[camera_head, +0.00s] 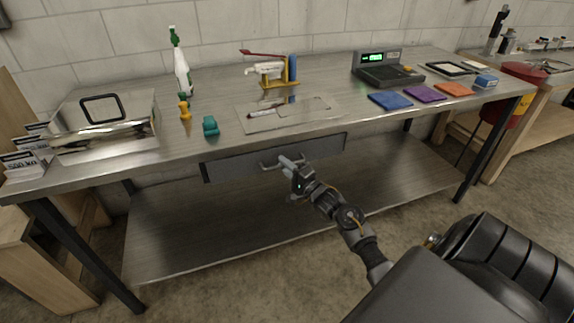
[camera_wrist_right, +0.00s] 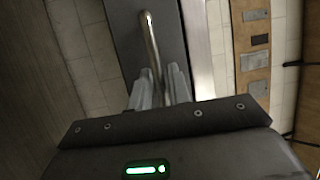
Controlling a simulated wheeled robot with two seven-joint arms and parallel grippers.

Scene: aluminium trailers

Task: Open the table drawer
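The table drawer (camera_head: 240,165) is a grey front under the steel tabletop, and it looks closed or nearly so. Its metal bar handle (camera_head: 268,166) sticks out from the middle. My right gripper (camera_head: 285,163) is at the right part of this handle. In the right wrist view the handle (camera_wrist_right: 149,40) runs between the two fingers of my right gripper (camera_wrist_right: 160,82), which are close together on either side of it and look shut on it. The drawer front shows behind it (camera_wrist_right: 170,20). My left gripper is not in view.
The steel table (camera_head: 215,145) carries a bottle, a scale, coloured pads and other small things. A lower shelf (camera_head: 290,215) lies beneath the drawer, bare where visible. Table legs (camera_head: 85,255) stand at both sides. The floor in front is clear.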

